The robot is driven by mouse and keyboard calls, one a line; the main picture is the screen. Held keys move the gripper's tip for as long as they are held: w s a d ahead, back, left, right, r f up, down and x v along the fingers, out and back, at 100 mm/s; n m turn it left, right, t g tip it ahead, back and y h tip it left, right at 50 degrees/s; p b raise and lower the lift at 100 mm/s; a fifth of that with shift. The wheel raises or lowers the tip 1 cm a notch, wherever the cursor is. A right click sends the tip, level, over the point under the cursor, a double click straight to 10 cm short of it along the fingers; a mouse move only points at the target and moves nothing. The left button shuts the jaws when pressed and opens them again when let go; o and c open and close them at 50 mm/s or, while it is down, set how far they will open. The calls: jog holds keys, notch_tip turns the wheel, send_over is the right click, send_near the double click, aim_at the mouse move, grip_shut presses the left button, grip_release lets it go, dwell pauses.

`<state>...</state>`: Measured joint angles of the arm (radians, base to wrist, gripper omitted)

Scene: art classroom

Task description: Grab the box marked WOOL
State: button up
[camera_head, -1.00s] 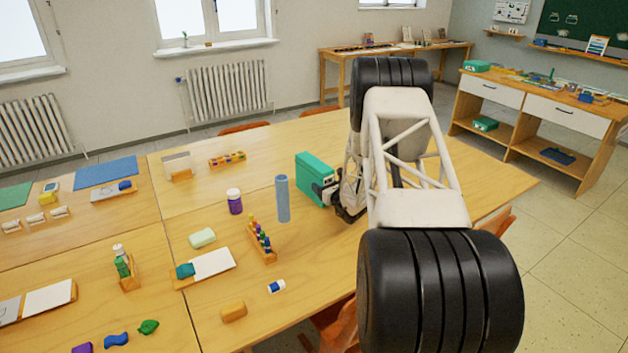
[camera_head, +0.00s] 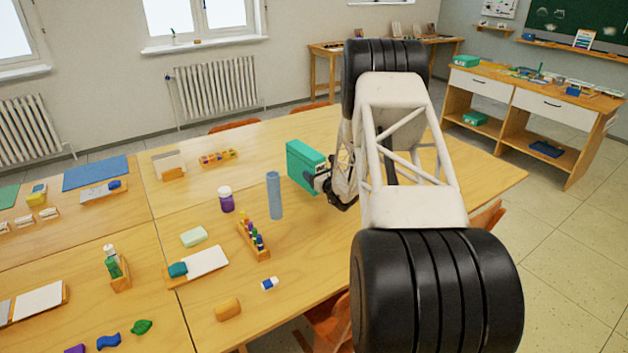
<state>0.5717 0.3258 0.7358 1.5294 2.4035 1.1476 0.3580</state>
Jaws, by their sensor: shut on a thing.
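A green box (camera_head: 303,165) is at the far middle of the table, at the left of my arm. The fingers are dark and partly hidden by the box and my wrist. The box stands upright; I cannot tell clearly whether its underside is clear of the table.
A wooden peg rack (camera_head: 253,240) is nearer. Other green boxes are on the right-hand cabinet (camera_head: 467,61) and its shelf (camera_head: 475,118). Bare tabletop lies behind the box.

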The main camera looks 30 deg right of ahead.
jog(key=s+a, duration=0.3)
jog(key=s, duration=0.4)
jog(key=s+a+r, duration=0.1)
jog(key=s+a, duration=0.3)
jog(key=s, duration=0.3)
jog(key=shift+s, duration=0.15)
jog(key=shift+r, duration=0.1)
